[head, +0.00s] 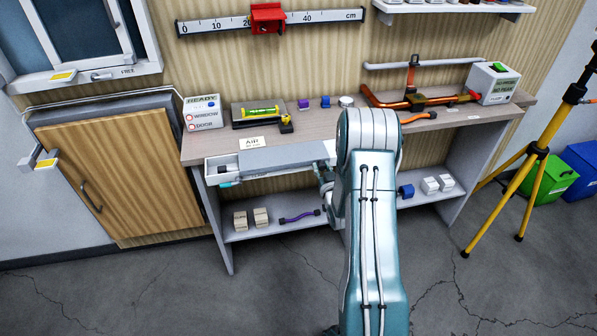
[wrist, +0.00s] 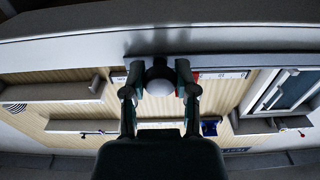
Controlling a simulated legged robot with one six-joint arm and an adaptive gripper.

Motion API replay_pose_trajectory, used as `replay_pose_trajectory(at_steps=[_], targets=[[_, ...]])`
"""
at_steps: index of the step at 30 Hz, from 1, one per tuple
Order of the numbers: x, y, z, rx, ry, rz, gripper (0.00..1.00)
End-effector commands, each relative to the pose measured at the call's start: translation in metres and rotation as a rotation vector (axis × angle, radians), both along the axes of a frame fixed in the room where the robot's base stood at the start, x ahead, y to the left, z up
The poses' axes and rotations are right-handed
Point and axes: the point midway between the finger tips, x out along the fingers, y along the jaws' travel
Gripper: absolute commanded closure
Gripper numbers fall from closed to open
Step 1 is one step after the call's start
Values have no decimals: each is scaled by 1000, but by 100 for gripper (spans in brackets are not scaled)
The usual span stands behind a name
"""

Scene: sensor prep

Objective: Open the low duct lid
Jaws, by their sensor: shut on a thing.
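The low duct (head: 222,170) is a long pale box along the front edge of the bench, under the AIR card (head: 252,142). A grey lid panel (head: 285,157) covers most of its top; a pale recess shows at its left end. My gripper (head: 326,188) is at the duct's right front, partly hidden behind my arm. The knob is below a broad grey surface. I cannot tell how far the lid is raised.
A lower shelf (head: 265,230) holds small blocks. A yellow tripod (head: 540,150) stands right. A wooden door (head: 125,185) is left. The front floor is clear.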

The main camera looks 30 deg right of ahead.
Motion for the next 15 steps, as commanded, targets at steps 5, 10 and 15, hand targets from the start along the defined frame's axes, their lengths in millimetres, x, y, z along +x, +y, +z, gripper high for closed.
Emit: replay_pose_trajectory(at_steps=[5,10,15], targets=[[-16,-58,2,-3,-4,-7,100],[-27,-99,2,-3,-4,-4,100],[-35,-127,2,-4,-4,-1,100]])
